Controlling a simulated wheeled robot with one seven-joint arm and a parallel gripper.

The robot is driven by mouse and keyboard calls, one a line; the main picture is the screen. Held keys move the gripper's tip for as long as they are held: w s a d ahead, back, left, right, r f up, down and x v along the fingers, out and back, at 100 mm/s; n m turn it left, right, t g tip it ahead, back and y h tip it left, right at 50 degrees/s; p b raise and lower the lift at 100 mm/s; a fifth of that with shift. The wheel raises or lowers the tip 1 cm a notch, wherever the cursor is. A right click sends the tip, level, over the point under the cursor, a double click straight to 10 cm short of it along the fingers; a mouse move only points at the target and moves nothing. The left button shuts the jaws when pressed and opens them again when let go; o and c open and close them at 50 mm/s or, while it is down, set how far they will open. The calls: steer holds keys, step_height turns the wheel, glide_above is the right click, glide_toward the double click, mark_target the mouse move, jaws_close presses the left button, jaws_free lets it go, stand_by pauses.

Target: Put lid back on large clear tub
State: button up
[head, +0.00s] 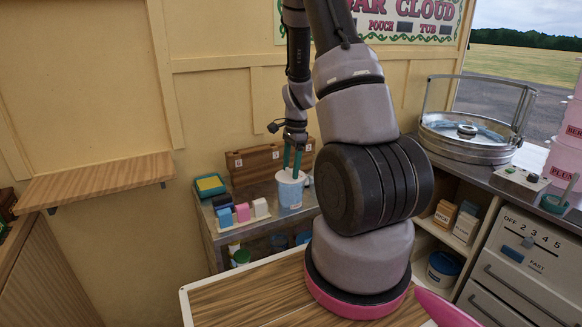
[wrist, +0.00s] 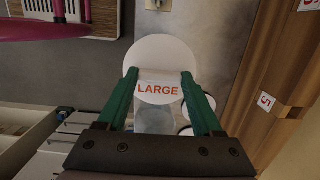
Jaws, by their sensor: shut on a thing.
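My gripper (head: 292,168) is at the back of the grey side counter, pointing down, with its green fingers at the top of a pale tub (head: 290,194). In the wrist view my gripper (wrist: 160,78) is shut on a white round lid (wrist: 158,88) marked LARGE in red. A second white disc edge shows behind the lettered disc; I cannot tell if it is part of the same lid. Part of a clear tub (wrist: 155,122) shows below the lid. The fingers hide the join, so I cannot tell whether the lid touches or sits on the rim.
A wooden case (head: 250,160) with numbered tags stands behind the tub. A metal spinning bowl (head: 465,135) is at the right. A wooden wall shelf (head: 95,182) is at left.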

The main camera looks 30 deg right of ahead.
stand_by(0.8)
steer(key=o, duration=1.3)
steer(key=shift+o, duration=0.2)
steer(key=shift+r, duration=3.45)
jaws_close()
steer(key=shift+f, duration=0.15)
